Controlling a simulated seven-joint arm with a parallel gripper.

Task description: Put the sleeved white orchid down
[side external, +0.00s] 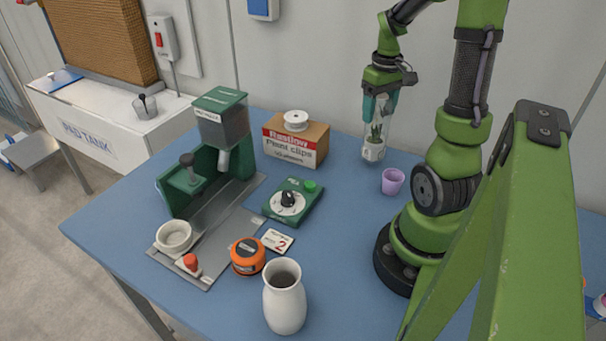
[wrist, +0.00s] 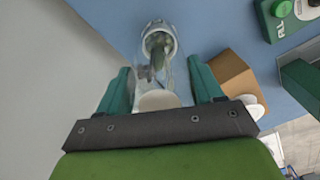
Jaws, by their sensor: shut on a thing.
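The sleeved white orchid (side external: 374,141) is in a clear sleeve with green leaves and a pale pot at its lower end. It hangs upright below my gripper (side external: 379,108), near the back edge of the table. My gripper's teal fingers are shut on the upper part of the sleeve. In the wrist view the sleeve (wrist: 157,62) runs between the two fingers, with a white bloom close to the palm. I cannot tell whether the pot touches the blue table (side external: 335,235) or is a little above it.
A plant clips box (side external: 295,143) with a white roll on top stands left of the orchid. A small purple pot (side external: 393,181) stands just in front to the right. A green dial unit (side external: 291,201), a white vase (side external: 284,298) and a green machine (side external: 205,170) stand farther off.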

